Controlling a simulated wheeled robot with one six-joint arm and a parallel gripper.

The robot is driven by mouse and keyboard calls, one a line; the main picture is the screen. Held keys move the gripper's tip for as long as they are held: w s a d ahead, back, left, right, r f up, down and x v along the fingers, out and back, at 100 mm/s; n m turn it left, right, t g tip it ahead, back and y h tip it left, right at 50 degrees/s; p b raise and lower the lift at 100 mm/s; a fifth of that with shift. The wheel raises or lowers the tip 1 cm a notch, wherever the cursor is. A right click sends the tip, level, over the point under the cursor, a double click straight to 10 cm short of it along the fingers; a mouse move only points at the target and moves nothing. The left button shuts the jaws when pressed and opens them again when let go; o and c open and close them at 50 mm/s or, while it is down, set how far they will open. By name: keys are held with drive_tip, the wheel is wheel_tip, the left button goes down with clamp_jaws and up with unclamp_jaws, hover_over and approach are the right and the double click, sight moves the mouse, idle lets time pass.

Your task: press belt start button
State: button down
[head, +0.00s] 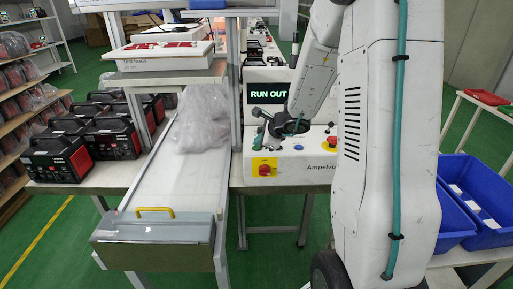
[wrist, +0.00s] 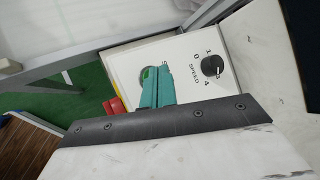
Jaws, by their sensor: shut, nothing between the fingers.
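A pale control panel (wrist: 190,62) in the wrist view carries a round green button (wrist: 149,73) and a black speed knob (wrist: 212,65) to its right. My gripper (wrist: 155,86) has teal fingers closed together with nothing between them. The fingers lie over the green button and hide part of it and most of its label. I cannot tell whether they touch it. The green button cannot be made out there.
A red switch (head: 265,170) on a yellow plate is on the machine's front, close below my gripper. A blue button (head: 298,147) is to its right. A metal post (head: 236,100) stands close left, beside the white belt (head: 175,180). Blue bins (head: 480,205) stand at right.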

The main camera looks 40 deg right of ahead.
sight(259, 148)
drive_tip(key=shift+r, duration=0.4)
drive_tip(key=shift+r, duration=2.5)
